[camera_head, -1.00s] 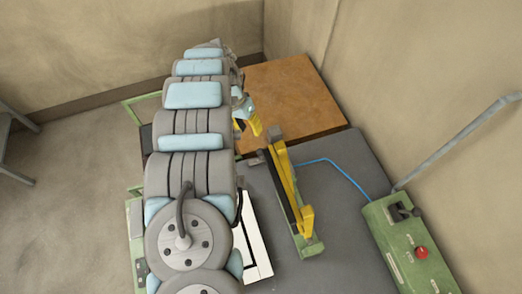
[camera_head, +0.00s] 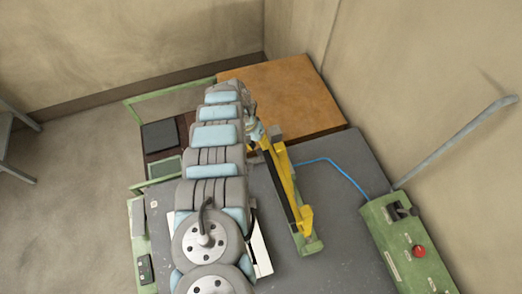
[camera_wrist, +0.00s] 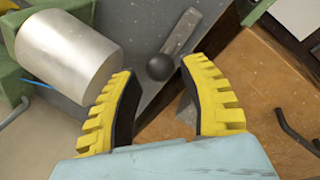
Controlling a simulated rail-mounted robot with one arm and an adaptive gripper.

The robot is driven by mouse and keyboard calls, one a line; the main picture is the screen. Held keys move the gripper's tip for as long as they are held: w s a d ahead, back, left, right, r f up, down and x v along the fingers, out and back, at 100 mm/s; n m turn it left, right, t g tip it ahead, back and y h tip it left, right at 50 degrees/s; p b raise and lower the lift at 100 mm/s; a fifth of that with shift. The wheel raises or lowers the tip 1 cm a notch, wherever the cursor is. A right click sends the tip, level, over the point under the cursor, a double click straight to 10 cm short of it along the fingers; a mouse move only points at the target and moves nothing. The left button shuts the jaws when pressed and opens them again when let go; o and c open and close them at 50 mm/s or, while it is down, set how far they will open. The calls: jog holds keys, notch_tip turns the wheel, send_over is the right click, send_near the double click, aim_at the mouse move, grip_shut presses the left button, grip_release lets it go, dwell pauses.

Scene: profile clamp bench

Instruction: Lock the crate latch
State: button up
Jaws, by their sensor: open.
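In the wrist view, a dark ball knob (camera_wrist: 159,67) sits at the end of a flat grey bar (camera_wrist: 182,32), which looks like a latch lever. My gripper (camera_wrist: 158,76) is open, with its yellow fingers either side of the knob in the picture. I cannot tell how far the knob is from the fingertips, and nothing is gripped. In the head view, my gripper (camera_head: 262,140) is at the far end of a yellow, black and green clamp fixture (camera_head: 303,215), partly hidden by my arm. No part is clearly recognisable as a crate.
A brown wooden surface (camera_head: 290,90) lies beyond the grey bench top (camera_head: 335,215). A blue cable (camera_head: 335,168) runs to a green control box (camera_head: 400,255) with a red button. In the wrist view, a metal cylinder (camera_wrist: 65,55) is close to the left finger.

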jog(key=shift+x, duration=1.4)
grip_shut()
